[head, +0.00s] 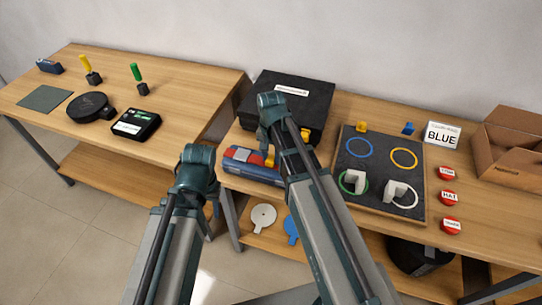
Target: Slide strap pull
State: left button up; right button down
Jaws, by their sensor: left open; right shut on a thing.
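A black case (310,92) with a white label lies at the back of the right-hand table. A yellow tab (304,134) shows at its front, and a second yellow piece (270,159) shows lower left, beside a blue and red box (243,156). My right gripper (266,146) reaches down at the case's front left and is shut on what looks like the lower yellow piece; my own arm hides much of the contact. My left gripper (212,200) is open, left of the blue and red box, its fingers mostly hidden behind its wrist.
A dark board (377,150) with coloured rings and white pieces lies right of my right arm. Red buttons (449,198), a BLUE sign (441,134) and a cardboard box (508,147) are farther right.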

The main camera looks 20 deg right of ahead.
dwell(0.7)
jog(key=w+a, duration=0.1)
jog(key=a, duration=0.1)
jog(key=w+a, duration=0.2)
jog(key=c, duration=0.5)
grip_release()
jog(key=shift+s, duration=0.15)
notch_tip(320, 180, up, 14)
jog(key=p, duration=1.4)
jog(key=shift+f, duration=0.1)
